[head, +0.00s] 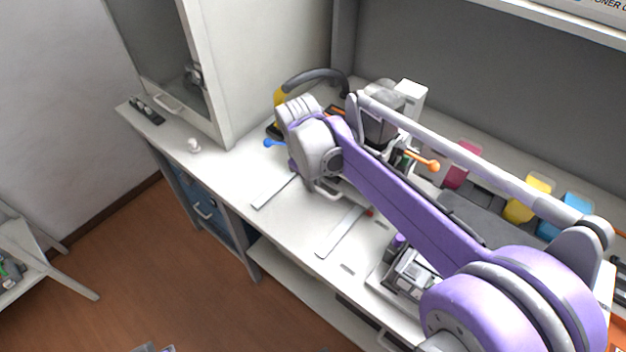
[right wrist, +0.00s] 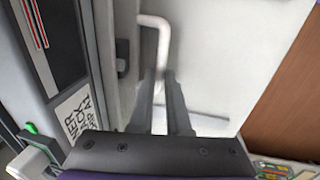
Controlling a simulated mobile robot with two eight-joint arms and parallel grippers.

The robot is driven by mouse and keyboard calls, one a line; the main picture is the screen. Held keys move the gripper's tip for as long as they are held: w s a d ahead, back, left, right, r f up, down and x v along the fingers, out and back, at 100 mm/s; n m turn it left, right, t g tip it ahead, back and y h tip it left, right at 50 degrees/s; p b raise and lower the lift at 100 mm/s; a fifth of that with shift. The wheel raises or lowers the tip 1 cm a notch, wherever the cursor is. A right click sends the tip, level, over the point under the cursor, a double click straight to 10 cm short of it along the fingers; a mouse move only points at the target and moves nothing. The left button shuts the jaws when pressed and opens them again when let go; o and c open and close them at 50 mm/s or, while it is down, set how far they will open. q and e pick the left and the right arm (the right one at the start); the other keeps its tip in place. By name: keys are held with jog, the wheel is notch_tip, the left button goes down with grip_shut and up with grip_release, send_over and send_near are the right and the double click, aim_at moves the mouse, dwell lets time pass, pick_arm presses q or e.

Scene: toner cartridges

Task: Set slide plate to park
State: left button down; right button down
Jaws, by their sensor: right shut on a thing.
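My right gripper (right wrist: 161,78) is shut on a bent white handle (right wrist: 154,20) in the right wrist view. The handle rises between and beyond the two dark fingers. I cannot make out a park mark. My left gripper is not in view.
A machine with a black-and-white label (right wrist: 77,116) stands close left of the fingers. In the head view, magenta (head: 463,163), yellow (head: 528,198) and blue (head: 566,215) containers stand along the back. A small device (head: 408,272) sits at the front. The bench's left end is mostly clear.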

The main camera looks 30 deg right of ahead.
dwell(0.8)
jog(key=s+a, duration=0.1)
jog(key=a, duration=0.3)
jog(key=s+a+p, duration=0.1)
jog(key=s+a, duration=0.1)
jog(key=a, duration=0.2)
jog(key=s+a, duration=0.2)
jog(key=a, duration=0.3)
jog(key=shift+s+a, duration=0.1)
jog(key=shift+s, duration=0.05)
jog(key=shift+a, duration=0.1)
jog(key=c, duration=0.9)
grip_release()
jog(key=shift+s+a, duration=0.1)
jog(key=shift+s, duration=0.05)
jog(key=r, duration=0.3)
jog(key=a+r+p, duration=0.1)
jog(key=r, duration=0.6)
jog(key=shift+s+a+r, duration=0.3)
jog(key=shift+s, duration=0.05)
